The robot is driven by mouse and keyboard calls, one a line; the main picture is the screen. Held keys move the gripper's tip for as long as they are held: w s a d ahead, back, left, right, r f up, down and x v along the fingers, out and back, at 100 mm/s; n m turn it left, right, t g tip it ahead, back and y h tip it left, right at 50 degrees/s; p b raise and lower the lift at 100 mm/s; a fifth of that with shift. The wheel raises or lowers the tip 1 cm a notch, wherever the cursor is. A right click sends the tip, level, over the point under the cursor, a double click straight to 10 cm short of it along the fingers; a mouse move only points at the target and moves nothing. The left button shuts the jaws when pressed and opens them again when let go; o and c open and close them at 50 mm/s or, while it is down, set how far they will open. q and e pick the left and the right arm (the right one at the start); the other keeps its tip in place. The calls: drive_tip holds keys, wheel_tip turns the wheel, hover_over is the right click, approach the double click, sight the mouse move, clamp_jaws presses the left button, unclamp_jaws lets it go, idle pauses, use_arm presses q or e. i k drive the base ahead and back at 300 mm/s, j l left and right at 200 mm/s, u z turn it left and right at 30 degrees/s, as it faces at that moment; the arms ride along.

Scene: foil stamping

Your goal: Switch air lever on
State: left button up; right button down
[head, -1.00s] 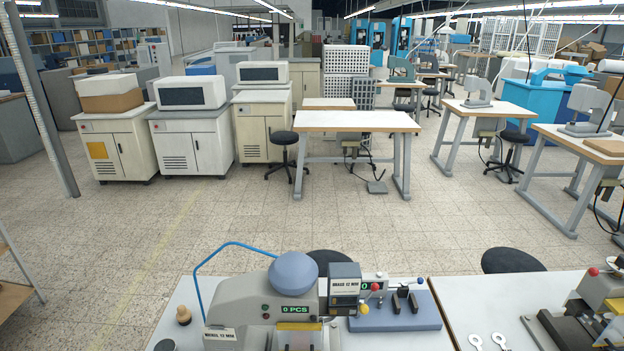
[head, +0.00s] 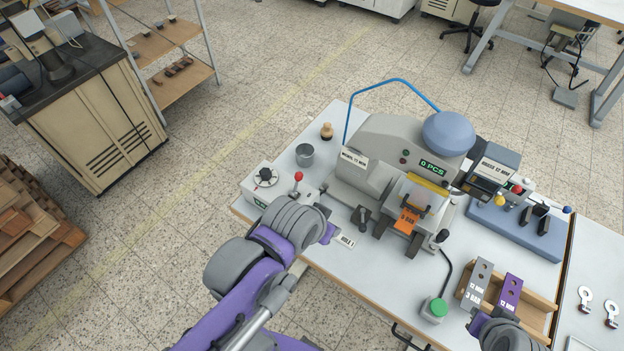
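The stamping machine (head: 385,140) stands on the white table, with a green "0 PCS" display on its head. I cannot tell for sure which part is the air lever. A small dark lever (head: 362,216) stands at the machine's front left. A red-knobbed lever (head: 298,178) rises by a white box with a dial (head: 265,180) at the table's left. My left gripper (head: 328,232) is mostly hidden by its own wrist, close to the small dark lever in the picture; whether they touch is unclear. My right gripper (head: 478,321) shows only partly at the bottom right.
A green button (head: 437,308) sits at the table's front. A wooden tray (head: 535,315) holds a grey and a purple block. A metal cup (head: 305,154) and a wooden-handled stamp (head: 326,131) stand behind the dial box. A cabinet (head: 95,120) is at the left.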

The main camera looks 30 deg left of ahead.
sight(299, 176)
drive_tip(key=u, duration=1.4)
